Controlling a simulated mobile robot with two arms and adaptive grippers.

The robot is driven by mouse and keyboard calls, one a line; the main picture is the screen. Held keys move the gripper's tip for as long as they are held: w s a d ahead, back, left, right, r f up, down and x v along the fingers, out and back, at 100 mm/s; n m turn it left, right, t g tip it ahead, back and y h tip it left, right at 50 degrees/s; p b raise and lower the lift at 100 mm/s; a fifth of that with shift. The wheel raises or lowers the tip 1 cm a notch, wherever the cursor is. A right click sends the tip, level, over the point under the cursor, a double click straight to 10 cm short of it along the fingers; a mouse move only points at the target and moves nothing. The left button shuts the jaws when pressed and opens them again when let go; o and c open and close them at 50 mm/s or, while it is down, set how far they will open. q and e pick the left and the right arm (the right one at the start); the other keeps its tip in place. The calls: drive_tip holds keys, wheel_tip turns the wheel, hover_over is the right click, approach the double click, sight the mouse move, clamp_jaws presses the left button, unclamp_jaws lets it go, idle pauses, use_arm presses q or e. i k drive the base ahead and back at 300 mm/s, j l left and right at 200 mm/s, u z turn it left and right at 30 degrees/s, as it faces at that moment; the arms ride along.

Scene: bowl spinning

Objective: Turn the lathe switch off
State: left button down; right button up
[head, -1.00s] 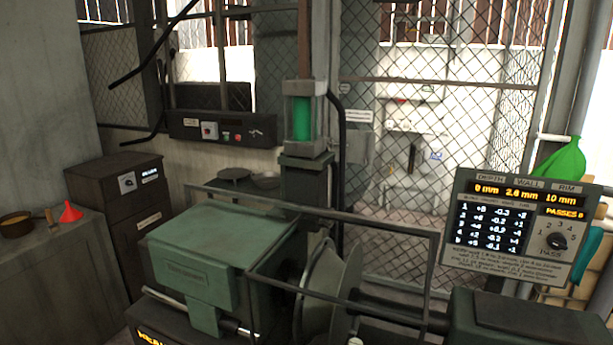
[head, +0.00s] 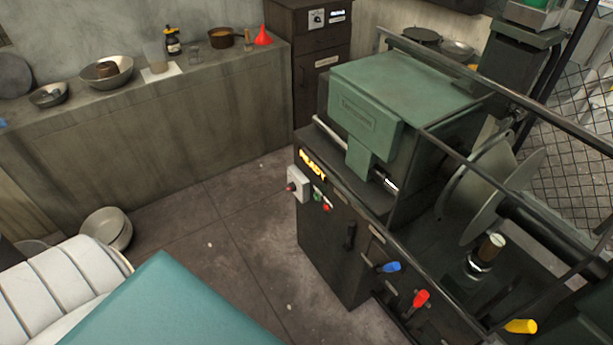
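The lathe (head: 400,105) stands at the right of the head view, with a green headstock cover and a dark cabinet below. On the upper left of the cabinet front is a small light grey switch box (head: 299,181) with a red knob. Beside it are a green button (head: 318,195) and a red button (head: 327,207). A yellow lit sign (head: 313,164) above them reads READY. The switch's exact position is too small to tell. A large round metal disc (head: 478,190) is mounted on the lathe. Neither gripper is in view.
Blue (head: 389,267), red (head: 421,298) and yellow (head: 520,326) handles stick out from the lathe front. A workbench (head: 150,140) with bowls, bottles and a red funnel (head: 263,37) runs along the left wall. Stacked bowls (head: 106,228) sit on the floor. The floor (head: 240,230) between is clear.

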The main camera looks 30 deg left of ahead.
sight(291, 186)
drive_tip(key=u, duration=1.25)
